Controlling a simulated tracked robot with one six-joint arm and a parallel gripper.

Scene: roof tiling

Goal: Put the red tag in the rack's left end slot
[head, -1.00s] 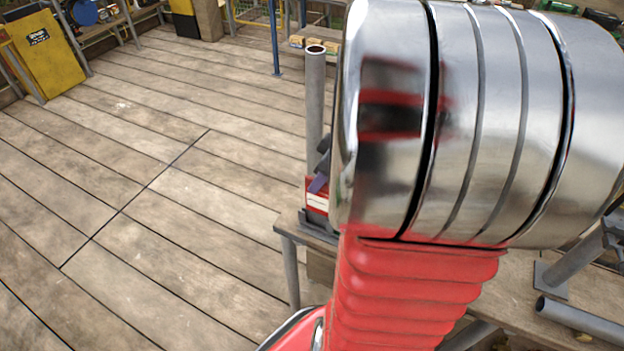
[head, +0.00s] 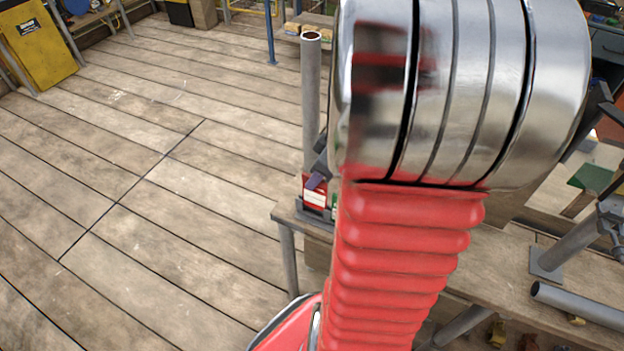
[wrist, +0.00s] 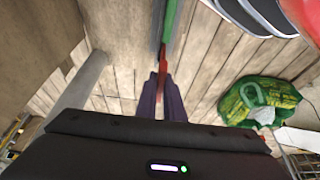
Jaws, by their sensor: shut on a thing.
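The red tag (head: 314,191), with a white label, shows at the left edge of my arm in the head view, just above a dark rack base (head: 316,219) on the bench. My gripper (head: 318,178) is shut on its upper part; my arm hides much of both. In the wrist view my gripper's purple-grey fingers (wrist: 163,98) are together on the red tag (wrist: 163,62), seen edge-on. A green strip (wrist: 171,22) lies just beyond it, and a bit of green shows right of the tag in the head view. I cannot tell whether the tag sits in a slot.
A grey upright pole (head: 310,100) stands close behind the rack. The wooden bench (head: 515,262) extends right, with a grey pipe (head: 580,306) on it. A green bag (wrist: 258,100) lies at right in the wrist view. The plank floor (head: 150,200) at left is clear.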

